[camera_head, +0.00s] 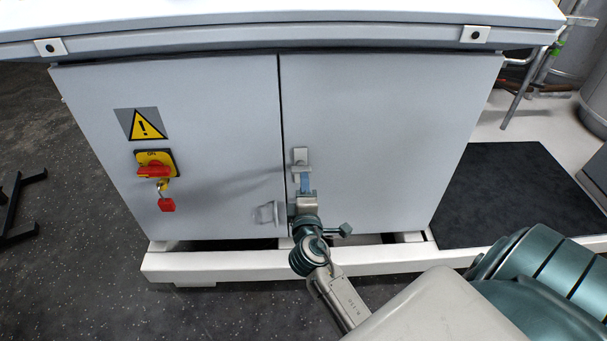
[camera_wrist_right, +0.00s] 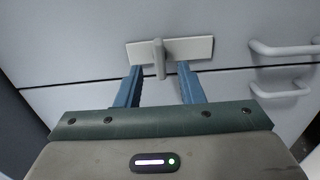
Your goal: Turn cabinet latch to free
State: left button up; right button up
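The cabinet latch is a pale metal plate (camera_wrist_right: 196,47) with a small lever (camera_wrist_right: 159,57) standing out from its middle. In the right wrist view the plate lies lengthwise near the door seam, and the lever points across it toward my gripper. In the head view the plate's top end (camera_head: 300,156) shows above my gripper; the rest is hidden. My right gripper (camera_wrist_right: 160,70) is open, its two blue fingers apart on either side of the lever's end, with gaps on both sides. It also shows in the head view (camera_head: 305,183) at the cabinet front. My left gripper is not in view.
Two door handles (camera_wrist_right: 283,48) (camera_wrist_right: 282,89) sit to one side of the latch. The left door (camera_head: 215,110) carries a warning sign (camera_head: 145,124) and a red-yellow switch (camera_head: 155,165) with a key and red tag. A white plinth (camera_head: 205,262) runs below.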

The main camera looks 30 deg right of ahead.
jog(key=v, duration=0.4)
jog(key=shift+s+a, duration=0.1)
jog(key=shift+s, duration=0.05)
dwell(0.4)
